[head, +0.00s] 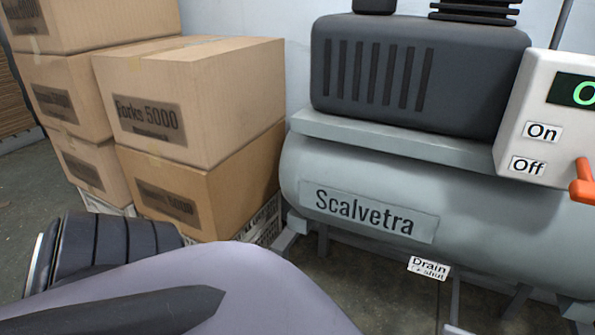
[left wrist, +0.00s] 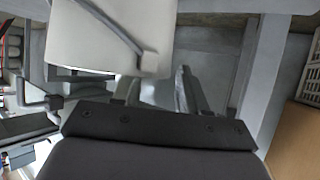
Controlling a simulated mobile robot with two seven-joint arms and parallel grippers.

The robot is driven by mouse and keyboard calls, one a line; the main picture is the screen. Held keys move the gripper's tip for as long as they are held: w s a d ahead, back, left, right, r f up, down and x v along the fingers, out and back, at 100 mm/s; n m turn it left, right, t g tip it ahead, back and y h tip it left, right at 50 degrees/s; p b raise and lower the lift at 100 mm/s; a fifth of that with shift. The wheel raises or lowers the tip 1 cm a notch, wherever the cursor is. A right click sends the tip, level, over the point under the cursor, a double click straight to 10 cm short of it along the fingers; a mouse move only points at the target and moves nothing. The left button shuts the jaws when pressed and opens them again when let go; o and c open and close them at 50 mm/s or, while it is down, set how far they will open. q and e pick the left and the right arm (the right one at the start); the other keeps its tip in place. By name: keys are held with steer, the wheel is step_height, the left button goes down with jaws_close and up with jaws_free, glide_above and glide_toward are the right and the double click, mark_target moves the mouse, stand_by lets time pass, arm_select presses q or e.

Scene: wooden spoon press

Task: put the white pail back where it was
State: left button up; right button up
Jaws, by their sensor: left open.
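The white pail (left wrist: 112,35) fills the upper left of the left wrist view, cut off by the top edge. A grey bar that looks like its handle runs across its side. My left gripper (left wrist: 160,88) is open, with its fingers just below the pail's lower right part in the picture. The left finger is partly hidden at the pail's edge. I cannot tell whether either finger touches the pail. The pail and left gripper do not show in the head view. My right gripper is in neither view.
A grey compressor (head: 330,165) marked Scalvetra stands at the right, with an On/Off panel (head: 540,120), an orange lever (head: 583,183) and a drain label (head: 428,267) below. Stacked cardboard boxes (head: 200,100) stand at the left. Some dark floor (head: 385,305) shows beneath the compressor.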

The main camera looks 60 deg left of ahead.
arm_select(q)
steer(key=p+v, duration=0.1)
steer(key=v, duration=0.9)
steer(key=shift+r, duration=0.2)
